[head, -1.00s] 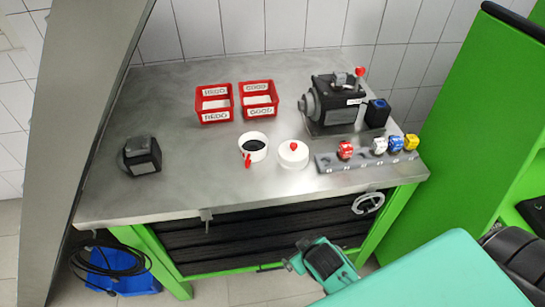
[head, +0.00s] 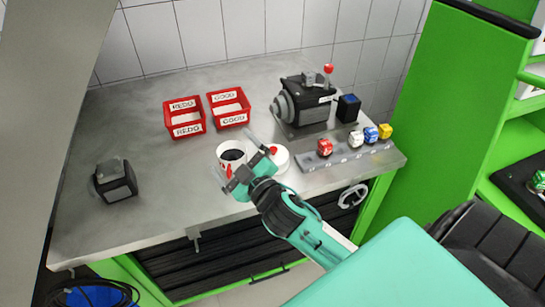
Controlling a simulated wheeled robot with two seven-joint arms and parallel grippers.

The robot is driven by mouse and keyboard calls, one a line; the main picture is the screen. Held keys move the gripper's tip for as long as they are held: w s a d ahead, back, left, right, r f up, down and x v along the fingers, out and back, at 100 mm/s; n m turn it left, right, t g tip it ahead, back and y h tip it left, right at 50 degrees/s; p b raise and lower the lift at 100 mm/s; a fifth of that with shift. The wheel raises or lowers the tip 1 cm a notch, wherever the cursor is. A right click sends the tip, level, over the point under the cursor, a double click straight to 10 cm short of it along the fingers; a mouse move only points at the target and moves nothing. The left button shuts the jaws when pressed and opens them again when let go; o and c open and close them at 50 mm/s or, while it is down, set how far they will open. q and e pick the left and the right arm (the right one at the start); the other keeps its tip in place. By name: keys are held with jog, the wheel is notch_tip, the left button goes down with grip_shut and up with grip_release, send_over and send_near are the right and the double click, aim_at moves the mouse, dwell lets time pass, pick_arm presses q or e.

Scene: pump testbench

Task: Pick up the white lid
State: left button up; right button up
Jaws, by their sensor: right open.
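The white lid (head: 283,160) with a red knob (head: 273,150) lies on the metal bench, partly hidden behind my right gripper. A white cup (head: 231,149) with dark contents stands just left of it; a red part shows at its front. My right gripper (head: 233,149) is open and empty. Its fingers point away from me, over the cup and the lid's left side in the picture. I cannot tell its exact height above the bench. My left gripper is not in view.
Red REDO (head: 185,131) and GOOD (head: 230,122) bins stand behind. A dark pump (head: 303,101) is at the back right. A grey rail (head: 345,158) with coloured blocks lies right of the lid. A black block (head: 115,181) is at left. The bench's front left is clear.

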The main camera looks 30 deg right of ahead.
jog(key=w+a+r+n+g+y, duration=0.1)
jog(key=a+r+n+g+y, duration=0.1)
jog(key=a+r+n+y, duration=1)
jog(key=n+g+h, duration=1.3)
jog(key=n+g, duration=0.3)
jog(key=g, duration=0.1)
send_over(274, 148)
notch_tip(274, 148, down, 10)
notch_tip(274, 148, down, 8)
jog(key=shift+s+f+p, duration=0.1)
jog(key=shift+f+p, duration=0.15)
jog(key=shift+p, duration=0.7)
jog(key=shift+f+p, duration=0.45)
jog(key=shift+f, duration=0.15)
notch_tip(274, 148, down, 4)
jog(key=shift+r+p, duration=0.25)
jog(key=shift+p, duration=0.45)
jog(key=shift+f, duration=0.35)
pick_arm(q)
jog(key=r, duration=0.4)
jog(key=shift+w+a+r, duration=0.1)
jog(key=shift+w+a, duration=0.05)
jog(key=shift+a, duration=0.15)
